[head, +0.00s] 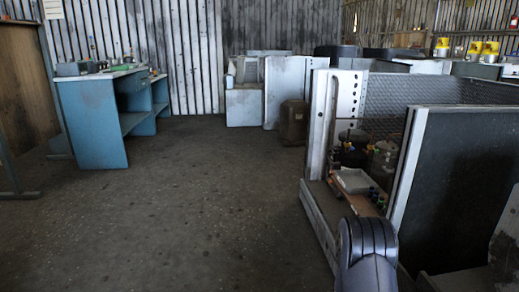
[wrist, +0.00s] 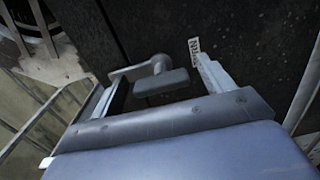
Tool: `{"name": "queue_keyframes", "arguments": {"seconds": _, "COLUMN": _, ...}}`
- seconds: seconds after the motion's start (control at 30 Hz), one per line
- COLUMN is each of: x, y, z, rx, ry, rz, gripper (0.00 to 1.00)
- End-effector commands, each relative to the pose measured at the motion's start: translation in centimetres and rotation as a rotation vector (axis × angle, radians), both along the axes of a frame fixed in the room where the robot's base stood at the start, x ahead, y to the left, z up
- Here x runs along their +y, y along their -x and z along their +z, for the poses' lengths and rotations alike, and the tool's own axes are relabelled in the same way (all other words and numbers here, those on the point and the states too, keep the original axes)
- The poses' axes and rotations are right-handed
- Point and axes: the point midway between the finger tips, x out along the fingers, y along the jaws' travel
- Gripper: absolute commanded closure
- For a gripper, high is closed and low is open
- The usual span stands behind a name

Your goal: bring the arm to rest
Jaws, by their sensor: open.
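My gripper (wrist: 158,76) shows in the wrist view with its two fingers apart. A grey latch-like handle (wrist: 164,82) on a dark panel (wrist: 250,45) appears between the fingers. I cannot tell whether the fingers touch it; nothing is visibly gripped. In the head view, a rounded grey link of my arm stands at the bottom, right of the middle. My gripper is not visible there.
A metal housing with a perforated post (head: 346,105) and a dark side panel (head: 460,165) fills the right. Inside is a tray (head: 353,181) among small parts. A blue workbench (head: 95,125) stands left. The floor (head: 190,210) between is clear. A brown canister (head: 293,122) stands farther back.

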Motion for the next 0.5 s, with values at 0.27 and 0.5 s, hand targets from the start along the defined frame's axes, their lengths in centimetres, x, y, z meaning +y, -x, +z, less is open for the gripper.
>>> {"name": "queue_keyframes", "arguments": {"seconds": 0.27, "x": 3.9, "y": 0.2, "z": 0.2, "rx": 0.003, "ry": 0.000, "rz": 0.005, "gripper": 0.24}}
{"name": "queue_keyframes", "arguments": {"seconds": 0.5, "x": 7.6, "y": 0.5, "z": 0.2, "rx": 0.003, "ry": 0.000, "rz": 0.004, "gripper": 0.24}}
